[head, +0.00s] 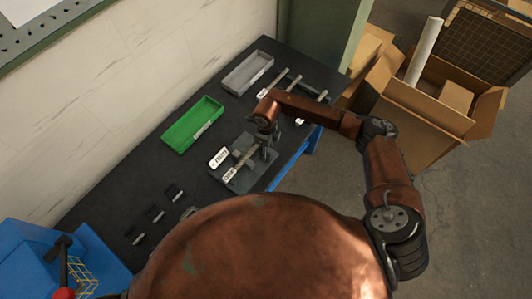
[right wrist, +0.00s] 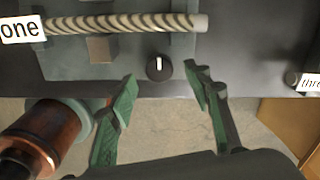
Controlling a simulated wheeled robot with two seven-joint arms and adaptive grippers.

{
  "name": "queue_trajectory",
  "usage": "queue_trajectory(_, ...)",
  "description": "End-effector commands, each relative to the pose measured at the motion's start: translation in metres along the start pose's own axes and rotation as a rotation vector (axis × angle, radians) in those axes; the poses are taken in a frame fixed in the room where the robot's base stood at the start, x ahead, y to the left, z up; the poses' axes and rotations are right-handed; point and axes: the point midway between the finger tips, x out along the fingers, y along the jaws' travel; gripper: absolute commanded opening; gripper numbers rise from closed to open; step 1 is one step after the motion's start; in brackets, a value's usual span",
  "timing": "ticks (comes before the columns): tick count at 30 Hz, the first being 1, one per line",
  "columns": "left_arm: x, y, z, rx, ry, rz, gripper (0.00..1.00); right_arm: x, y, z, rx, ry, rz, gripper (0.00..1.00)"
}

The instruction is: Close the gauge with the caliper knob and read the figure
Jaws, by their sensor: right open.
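The caliper knob (right wrist: 159,67), round and black with a white mark pointing up in the picture, sits at the near edge of the grey gauge plate (right wrist: 60,72) in the right wrist view. No figure readout is legible. My left gripper is not in view.
A green tray (head: 193,124) and a grey tray (head: 248,72) stand behind on the dark bench. Several small dark parts (head: 155,212) lie at the left. More rods (head: 281,77) lie at the far right end. Cardboard boxes (head: 432,107) stand beyond the bench.

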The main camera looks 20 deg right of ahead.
Motion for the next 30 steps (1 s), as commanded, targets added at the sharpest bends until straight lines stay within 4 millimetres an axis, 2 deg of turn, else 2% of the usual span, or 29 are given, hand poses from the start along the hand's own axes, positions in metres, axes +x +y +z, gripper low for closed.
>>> queue_trajectory(7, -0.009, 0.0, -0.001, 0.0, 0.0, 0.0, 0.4, 0.031, 0.001, 0.001, 0.001, -0.001, 0.003, 0.45)
queue_trajectory(18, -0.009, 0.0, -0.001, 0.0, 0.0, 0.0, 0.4, 0.038, 0.001, 0.001, 0.0, -0.003, 0.002, 0.45)
queue_trajectory(30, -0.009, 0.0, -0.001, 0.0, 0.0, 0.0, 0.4, 0.038, 0.001, 0.001, 0.0, -0.003, 0.002, 0.18)
